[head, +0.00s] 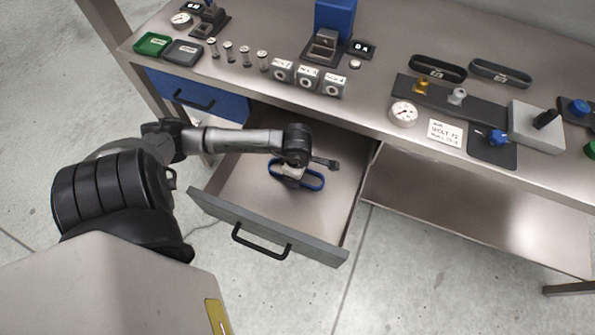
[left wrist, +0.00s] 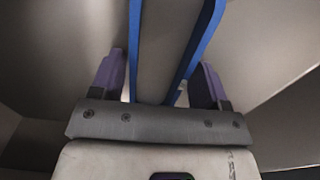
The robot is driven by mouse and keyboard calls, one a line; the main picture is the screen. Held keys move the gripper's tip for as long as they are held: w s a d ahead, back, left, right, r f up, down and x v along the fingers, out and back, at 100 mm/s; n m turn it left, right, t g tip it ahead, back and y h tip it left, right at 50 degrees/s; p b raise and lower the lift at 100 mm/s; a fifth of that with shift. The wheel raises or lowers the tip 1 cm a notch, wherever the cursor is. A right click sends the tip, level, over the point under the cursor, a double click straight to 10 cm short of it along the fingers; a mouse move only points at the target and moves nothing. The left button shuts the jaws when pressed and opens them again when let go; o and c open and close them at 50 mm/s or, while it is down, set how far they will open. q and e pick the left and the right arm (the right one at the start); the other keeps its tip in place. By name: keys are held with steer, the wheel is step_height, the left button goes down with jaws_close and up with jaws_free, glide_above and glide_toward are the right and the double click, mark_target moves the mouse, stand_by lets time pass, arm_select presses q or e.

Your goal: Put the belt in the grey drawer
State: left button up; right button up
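The grey drawer (head: 262,228) is pulled out under the bench, with a bare metal inside. A blue-edged belt (head: 314,184) forms a long loop within the drawer's walls. Its two blue strands (left wrist: 202,45) also show in the left wrist view. My left gripper (head: 291,177) is over the drawer at the belt, pointing down. In the left wrist view its fingers (left wrist: 158,85) are apart, with the belt strands running between them and gaps visible. Part of the belt is hidden by the wrist in the head view. My right gripper is not in view.
A shut blue drawer (head: 205,97) is left of the grey one. Two dark belts (head: 437,69) (head: 502,73) lie on the bench, near gauges, knobs and small weights. The bench edge overhangs the back of the open drawer. A lower shelf (head: 470,215) is bare.

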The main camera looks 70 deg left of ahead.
arm_select(q)
steer(key=shift+o, duration=1)
steer(key=shift+r, duration=0.2)
step_height(320, 180, up, 12)
steer(key=p, duration=0.3)
steer(key=shift+p, duration=0.4)
